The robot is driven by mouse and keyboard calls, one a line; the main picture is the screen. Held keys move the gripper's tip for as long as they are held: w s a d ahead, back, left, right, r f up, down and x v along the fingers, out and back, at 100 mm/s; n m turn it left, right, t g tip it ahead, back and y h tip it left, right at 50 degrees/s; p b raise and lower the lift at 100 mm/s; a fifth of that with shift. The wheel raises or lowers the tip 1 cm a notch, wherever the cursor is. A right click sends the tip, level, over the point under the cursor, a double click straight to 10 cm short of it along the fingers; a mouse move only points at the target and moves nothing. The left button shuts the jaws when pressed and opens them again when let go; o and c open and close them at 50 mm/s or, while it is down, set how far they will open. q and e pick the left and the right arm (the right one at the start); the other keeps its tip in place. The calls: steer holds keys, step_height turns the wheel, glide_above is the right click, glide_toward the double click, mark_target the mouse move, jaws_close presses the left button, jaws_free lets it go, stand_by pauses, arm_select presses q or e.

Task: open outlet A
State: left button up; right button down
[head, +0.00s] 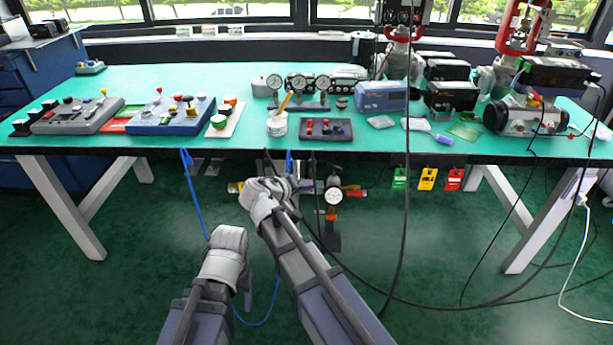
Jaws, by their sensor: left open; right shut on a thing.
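An air manifold with a round gauge (333,196) hangs under the front edge of the table. A yellow valve handle (235,187) shows at its left end and an orange-red handle (355,193) at its right. I cannot read which outlet is A. My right gripper (291,184) is at the left part of the manifold, shut on a part of it. My own wrist largely hides that part, so I cannot tell how a handle there is turned. My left gripper (247,294) is open, low in front of the table and apart from the manifold.
Blue hoses (192,197) and black cables (406,230) hang in front of the table. Green, yellow and red tags (427,179) hang from its front edge. The green tabletop (180,83) carries control boxes, gauges and valve actuators. The floor below is mostly clear.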

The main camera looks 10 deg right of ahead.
steer(key=shift+s+d+r+m+t+y+p, duration=0.1)
steer(key=shift+d+m+t+y+p, duration=0.1)
steer(key=shift+m+y+p, duration=0.75)
steer(key=shift+s+d+r+m+t+y+p, duration=0.15)
steer(key=shift+m+y+p, duration=0.35)
steer(key=shift+y, duration=0.9)
steer(key=shift+d+f+m+t+y+p, duration=0.2)
steer(key=shift+m+y+p, duration=0.35)
steer(key=shift+y+p, duration=0.45)
steer(key=shift+r+y, duration=0.15)
steer(key=shift+y, duration=0.1)
steer(key=c, duration=1.2)
jaws_free()
